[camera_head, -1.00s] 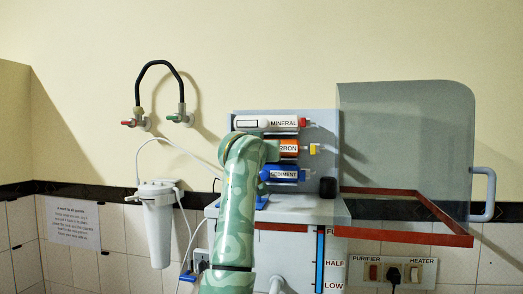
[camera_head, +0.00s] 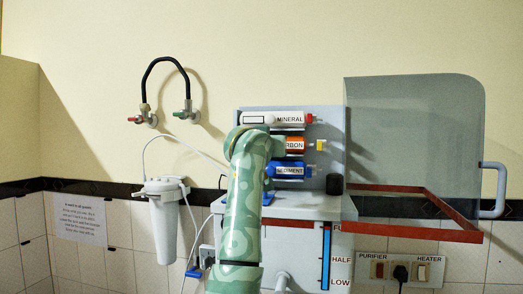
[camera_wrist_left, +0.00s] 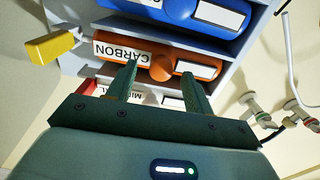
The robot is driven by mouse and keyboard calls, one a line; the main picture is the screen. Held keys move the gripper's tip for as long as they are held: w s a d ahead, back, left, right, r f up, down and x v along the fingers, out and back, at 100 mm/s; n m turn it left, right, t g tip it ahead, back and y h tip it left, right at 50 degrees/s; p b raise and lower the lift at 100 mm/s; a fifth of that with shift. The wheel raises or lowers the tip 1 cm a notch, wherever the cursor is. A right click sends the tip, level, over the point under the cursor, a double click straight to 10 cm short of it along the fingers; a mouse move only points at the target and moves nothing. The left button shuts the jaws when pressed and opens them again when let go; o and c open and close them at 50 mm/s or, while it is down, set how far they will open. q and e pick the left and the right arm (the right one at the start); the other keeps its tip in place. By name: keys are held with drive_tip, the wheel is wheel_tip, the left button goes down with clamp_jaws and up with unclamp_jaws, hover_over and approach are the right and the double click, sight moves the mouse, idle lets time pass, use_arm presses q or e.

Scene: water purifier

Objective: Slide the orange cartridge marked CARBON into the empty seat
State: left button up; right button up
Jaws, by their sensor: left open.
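The orange CARBON cartridge (camera_head: 295,146) lies level in the middle row of the grey purifier, between the white MINERAL cartridge (camera_head: 289,119) above and the blue SEDIMENT cartridge (camera_head: 297,171) below. My arm hides its left part in the head view. In the left wrist view, the orange cartridge (camera_wrist_left: 160,66) appears upside down, and my left gripper (camera_wrist_left: 159,72) is open with its two fingertips overlapping the cartridge's near edge. I cannot tell whether they touch it. I see no empty seat; each visible row holds a cartridge. My right gripper is not in view.
A clear hinged cover (camera_head: 415,140) with a red-edged frame stands open to the right. A yellow connector (camera_wrist_left: 50,48) sits near the cartridge's end. A wall filter (camera_head: 163,220) and taps (camera_head: 148,118) are at left.

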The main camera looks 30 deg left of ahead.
use_arm(q)
drive_tip(key=b+v, duration=0.6)
drive_tip(key=v, duration=0.9)
drive_tip(key=shift+b, duration=0.3)
